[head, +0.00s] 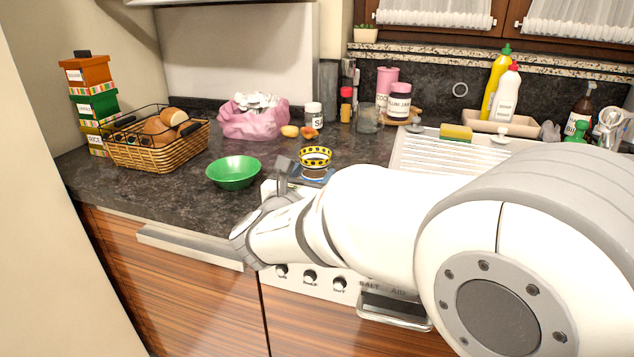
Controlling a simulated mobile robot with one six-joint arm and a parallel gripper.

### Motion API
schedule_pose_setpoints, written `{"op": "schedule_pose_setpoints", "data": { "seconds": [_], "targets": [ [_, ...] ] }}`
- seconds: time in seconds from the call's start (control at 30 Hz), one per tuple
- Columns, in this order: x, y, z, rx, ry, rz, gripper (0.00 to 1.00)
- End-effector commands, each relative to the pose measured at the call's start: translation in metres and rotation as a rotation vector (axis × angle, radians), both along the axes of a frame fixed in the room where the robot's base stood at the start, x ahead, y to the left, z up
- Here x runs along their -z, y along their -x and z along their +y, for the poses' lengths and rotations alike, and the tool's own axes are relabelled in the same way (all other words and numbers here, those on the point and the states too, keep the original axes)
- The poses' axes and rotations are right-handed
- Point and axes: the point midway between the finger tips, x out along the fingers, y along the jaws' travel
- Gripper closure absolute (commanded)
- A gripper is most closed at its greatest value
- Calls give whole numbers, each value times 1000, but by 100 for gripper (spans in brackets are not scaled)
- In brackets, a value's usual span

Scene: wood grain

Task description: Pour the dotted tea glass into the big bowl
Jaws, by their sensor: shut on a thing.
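The dotted tea glass (316,154) shows a yellow band with black dots, upright just right of my gripper (298,174). My gripper is shut on the glass; its fingers are small and partly hidden by my own arm. The green bowl (233,174), the only bowl I see, stands upright on the counter to the left of the gripper, apart from it. Its inside looks empty. The glass's contents cannot be made out, and its lower part is hard to see.
A bread basket (150,152) stands behind and left of the bowl. A pink bag (252,122), a salt jar (313,115) and small yellow-orange food (290,131) lie behind. A clear glass (369,119) and a dish rack (440,155) are at right. Dark counter (130,184) is free at front left.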

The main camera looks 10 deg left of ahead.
Motion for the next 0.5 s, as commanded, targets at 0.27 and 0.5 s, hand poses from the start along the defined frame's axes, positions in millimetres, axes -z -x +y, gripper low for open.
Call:
{"op": "schedule_pose_setpoints", "data": {
  "seconds": [0.27, 0.5],
  "targets": [
    [-6, 0, 0, 0, -1, -1, 100],
    [-16, 0, 0, 0, 0, -1, 100]
  ]
}}
